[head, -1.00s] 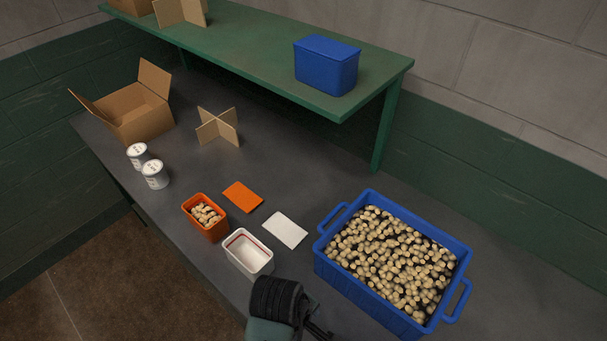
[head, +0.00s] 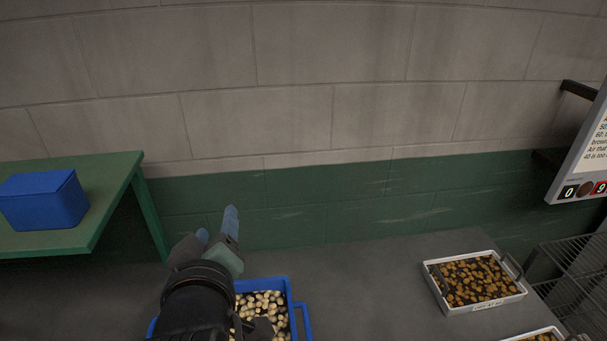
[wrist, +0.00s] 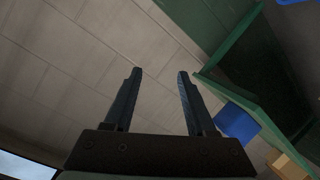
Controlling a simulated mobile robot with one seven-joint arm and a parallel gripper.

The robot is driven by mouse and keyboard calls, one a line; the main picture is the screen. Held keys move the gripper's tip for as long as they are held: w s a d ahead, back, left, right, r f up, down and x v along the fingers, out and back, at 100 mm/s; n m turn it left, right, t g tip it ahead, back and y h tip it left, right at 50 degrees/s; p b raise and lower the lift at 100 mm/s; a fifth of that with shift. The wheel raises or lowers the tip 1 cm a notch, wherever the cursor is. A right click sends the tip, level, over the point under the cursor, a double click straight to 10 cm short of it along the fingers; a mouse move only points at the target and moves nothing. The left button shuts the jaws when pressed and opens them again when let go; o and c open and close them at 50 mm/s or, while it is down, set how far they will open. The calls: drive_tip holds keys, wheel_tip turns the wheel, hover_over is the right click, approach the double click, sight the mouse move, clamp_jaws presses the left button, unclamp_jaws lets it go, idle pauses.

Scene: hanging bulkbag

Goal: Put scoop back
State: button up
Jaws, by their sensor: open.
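My gripper (head: 217,226) is raised in front of the wall, above the blue tote (head: 303,318) of pale round pieces. In the wrist view its two fingers (wrist: 159,74) stand apart with nothing between them. The arm hides much of the tote. I cannot make out a scoop for certain in any current view; a small dark shape (head: 262,328) at the tote may be part of my arm or something else.
A green shelf (head: 110,195) with a lidded blue box (head: 43,200) is at left; both show in the wrist view too. A white tray (head: 478,308) of brown pieces sits right, beside a wire rack (head: 575,275). The counter between tote and tray is clear.

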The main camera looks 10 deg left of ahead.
drive_tip(key=d+r+m+t+h, duration=0.1)
drive_tip(key=d+r+m+t, duration=0.45)
drive_tip(key=r, duration=1.15)
drive_tip(key=s+d+r+m+t+h, duration=0.2)
drive_tip(key=s+d+r+t, duration=0.2)
drive_tip(key=r, duration=0.5)
drive_tip(key=s+d+r+m+t+h, duration=0.2)
drive_tip(key=s+d+r+m+t, duration=0.1)
drive_tip(key=s+d+r, duration=0.3)
wheel_tip(320, 180, up, 3)
drive_tip(key=shift+d+f+t, duration=0.15)
drive_tip(key=shift+d+t, duration=0.3)
drive_tip(key=shift+d, duration=0.7)
